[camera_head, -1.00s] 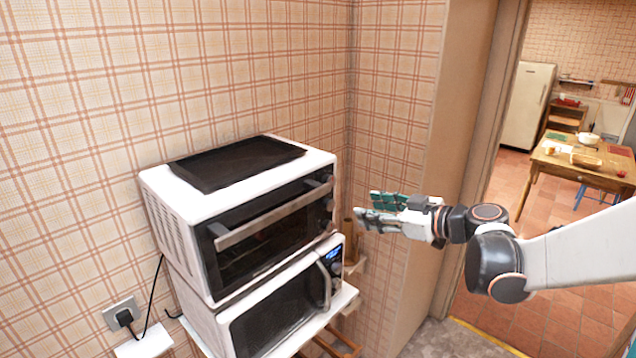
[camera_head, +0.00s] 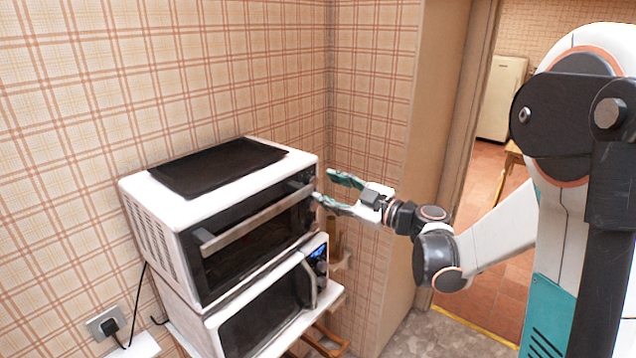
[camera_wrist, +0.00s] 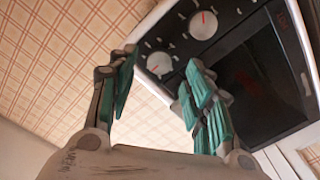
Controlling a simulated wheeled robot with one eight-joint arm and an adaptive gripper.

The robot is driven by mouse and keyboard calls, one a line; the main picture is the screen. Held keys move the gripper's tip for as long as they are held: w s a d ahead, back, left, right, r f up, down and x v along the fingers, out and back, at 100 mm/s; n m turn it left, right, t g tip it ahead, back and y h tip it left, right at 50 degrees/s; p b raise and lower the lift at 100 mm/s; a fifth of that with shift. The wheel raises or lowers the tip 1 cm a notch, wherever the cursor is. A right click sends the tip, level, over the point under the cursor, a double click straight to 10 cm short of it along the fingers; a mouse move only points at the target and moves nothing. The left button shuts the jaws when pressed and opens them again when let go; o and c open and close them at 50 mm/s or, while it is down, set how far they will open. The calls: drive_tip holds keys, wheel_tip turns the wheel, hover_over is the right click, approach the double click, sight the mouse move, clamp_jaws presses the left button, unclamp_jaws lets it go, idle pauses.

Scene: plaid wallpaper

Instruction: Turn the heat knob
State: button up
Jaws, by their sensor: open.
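The white toaster oven (camera_head: 160,215) with a dark front stands on a microwave. In the wrist view, its black control panel shows two silver knobs: an upper knob (camera_wrist: 203,25) with a red mark and a lower knob (camera_wrist: 159,65) nearer my fingers. Which one sets the heat cannot be read. My gripper (camera_head: 328,188) is beside the right end of the oven front, partly covering the panel in the head view. In the wrist view my gripper (camera_wrist: 160,76) is open, with the lower knob showing between its teal-padded fingers. Contact with the knob cannot be told.
The oven's door handle (camera_head: 245,218) sticks out left of my gripper. The microwave (camera_head: 265,318) is below on a white shelf. A black tray (camera_head: 215,167) lies on top of the oven. A wall corner and doorway frame (camera_head: 440,170) are to the right.

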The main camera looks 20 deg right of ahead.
sight(315, 183)
drive_tip(key=shift+x, duration=2.15)
drive_tip(key=c, duration=1.1)
